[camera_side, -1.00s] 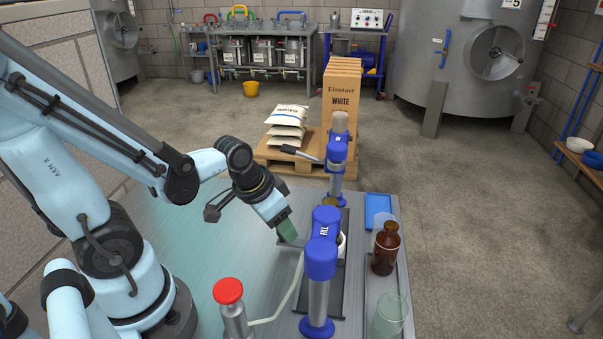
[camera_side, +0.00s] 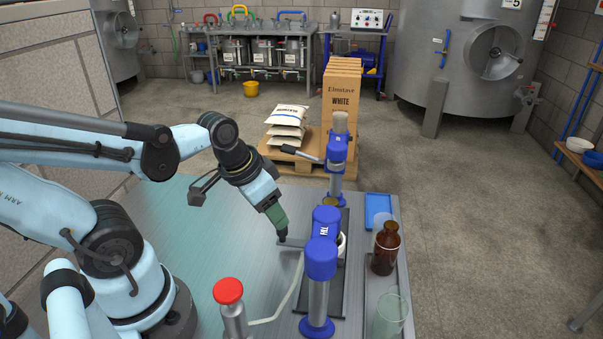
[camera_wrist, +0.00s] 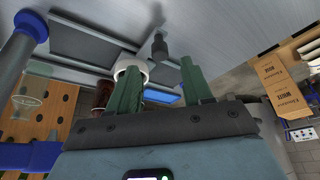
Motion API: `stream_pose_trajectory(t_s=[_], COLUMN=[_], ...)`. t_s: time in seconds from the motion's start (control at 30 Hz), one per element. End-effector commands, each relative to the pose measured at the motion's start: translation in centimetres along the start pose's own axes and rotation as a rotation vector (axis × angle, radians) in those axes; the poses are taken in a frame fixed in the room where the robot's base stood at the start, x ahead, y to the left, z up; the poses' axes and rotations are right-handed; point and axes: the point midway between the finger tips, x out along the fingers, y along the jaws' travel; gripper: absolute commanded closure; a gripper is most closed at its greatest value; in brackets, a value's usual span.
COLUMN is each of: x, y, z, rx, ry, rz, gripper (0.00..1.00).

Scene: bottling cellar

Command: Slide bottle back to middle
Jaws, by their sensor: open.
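A brown bottle (camera_side: 385,250) stands upright on the long grey tray (camera_side: 372,290) at the bench's right edge in the side view. Something brown (camera_side: 330,202) shows behind the blue filler head (camera_side: 325,219); I cannot tell what it is. A white round rim (camera_side: 342,244), partly hidden by the filler, also shows in the wrist view (camera_wrist: 140,64). My gripper (camera_side: 279,219) is left of the fillers, tilted downward, touching no bottle that I can see. In the wrist view its green fingers (camera_wrist: 160,78) stand apart with nothing held between them.
A dark knob (camera_wrist: 160,46) lies ahead of the fingers. A clear glass (camera_side: 391,316) and a blue tray (camera_side: 379,209) are along the right edge. A red-topped post (camera_side: 230,305) stands in front. The left bench top is clear.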

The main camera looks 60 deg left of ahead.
Motion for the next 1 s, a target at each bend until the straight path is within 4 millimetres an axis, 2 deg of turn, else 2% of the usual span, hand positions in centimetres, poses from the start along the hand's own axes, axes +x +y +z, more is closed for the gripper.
stream_pose_trajectory(t_s=[0.6, 0.8, 1.0], x=[-5.8, -7.0, -7.3], y=[0.0, 0.0, 0.0], z=[0.0, 0.0, 0.0], rx=[-0.002, -0.001, -0.001], ry=[0.001, 0.001, 0.001], rz=[0.0, 0.0, 0.0], gripper=[0.5, 0.5, 0.5])
